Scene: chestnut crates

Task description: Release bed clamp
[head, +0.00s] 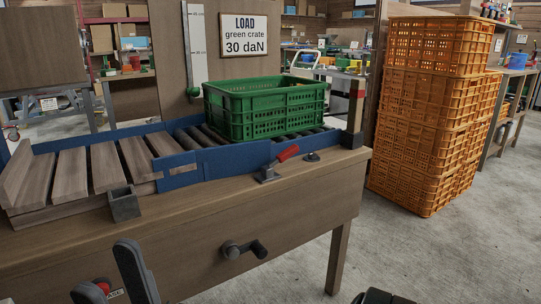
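The bed clamp (287,153) is a small metal toggle clamp with a red handle. It sits on the wooden bench top in front of the blue rail, its handle slanting up to the right.
A green crate (262,121) stands on the roller bed behind the clamp. A small dark stop (311,157) is right of the clamp. A crank handle (245,249) juts from the bench front. Orange crates (422,128) are stacked at right; the floor (440,262) before them is clear.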

